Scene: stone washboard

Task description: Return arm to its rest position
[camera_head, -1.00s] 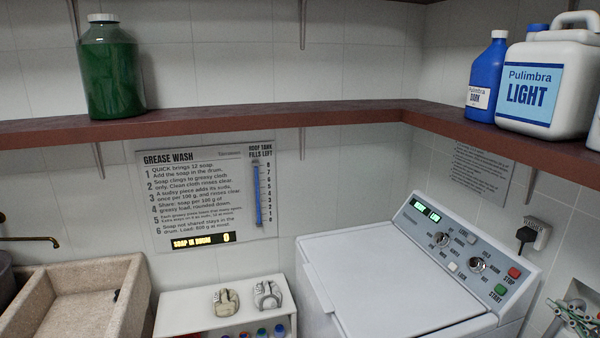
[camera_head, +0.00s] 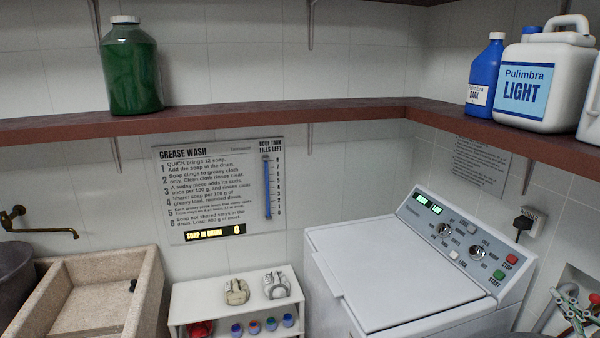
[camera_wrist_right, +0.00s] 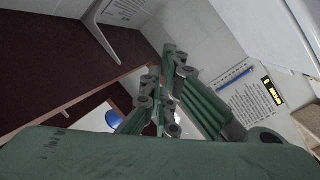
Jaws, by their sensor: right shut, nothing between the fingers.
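My right gripper (camera_wrist_right: 166,98) fills the middle of the right wrist view, with green fingers and grey jointed links. Its fingers are together with nothing between them. In the head view, the greenish jointed shape at the lower right edge appears to be this gripper (camera_head: 573,312), to the right of the washing machine (camera_head: 395,270) and partly cut off by the frame. It looks apart from the machine and the shelf. My left gripper is not in view.
A red-brown shelf (camera_head: 290,116) carries a green jar (camera_head: 132,72), a blue bottle (camera_head: 486,75) and a white jug (camera_head: 545,110). A stone sink (camera_head: 150,285), tap (camera_head: 40,228) and small white rack (camera_head: 205,296) stand at left. A wall plug (camera_head: 522,222) is behind the machine.

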